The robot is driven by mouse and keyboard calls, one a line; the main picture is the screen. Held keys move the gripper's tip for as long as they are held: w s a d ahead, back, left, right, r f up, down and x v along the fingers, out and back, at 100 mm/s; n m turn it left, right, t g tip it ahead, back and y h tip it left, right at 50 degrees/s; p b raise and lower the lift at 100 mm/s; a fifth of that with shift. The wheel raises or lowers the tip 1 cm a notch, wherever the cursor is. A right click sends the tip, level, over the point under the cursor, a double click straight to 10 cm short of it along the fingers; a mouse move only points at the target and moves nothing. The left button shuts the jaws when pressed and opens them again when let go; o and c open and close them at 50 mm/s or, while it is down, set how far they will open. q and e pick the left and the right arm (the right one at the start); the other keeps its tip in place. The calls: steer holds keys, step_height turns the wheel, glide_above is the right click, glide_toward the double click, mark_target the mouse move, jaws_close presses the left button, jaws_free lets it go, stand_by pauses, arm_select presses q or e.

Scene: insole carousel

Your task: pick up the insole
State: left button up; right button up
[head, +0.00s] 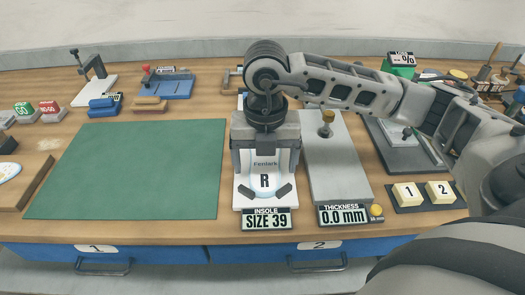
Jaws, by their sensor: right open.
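The insole (265,167) is pale with a light blue edge and carries the word "Fenlark" and a black "R". The jaws are open. I cannot tell whether the fingertips touch the insole. The wrist hides its far part. My left gripper is not in view.
A green mat (140,172) lies clear on the left. A grey thickness gauge (336,165) reading "0.0 mm" stands close on the right. Blocks "1" (407,194) and "2" (439,191) are further right. Small tools line the back. Blue drawers (150,254) are below.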

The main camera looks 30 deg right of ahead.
steer(key=shift+f, duration=1.2)
steer(key=c, duration=1.1)
steer(key=shift+r, duration=0.1)
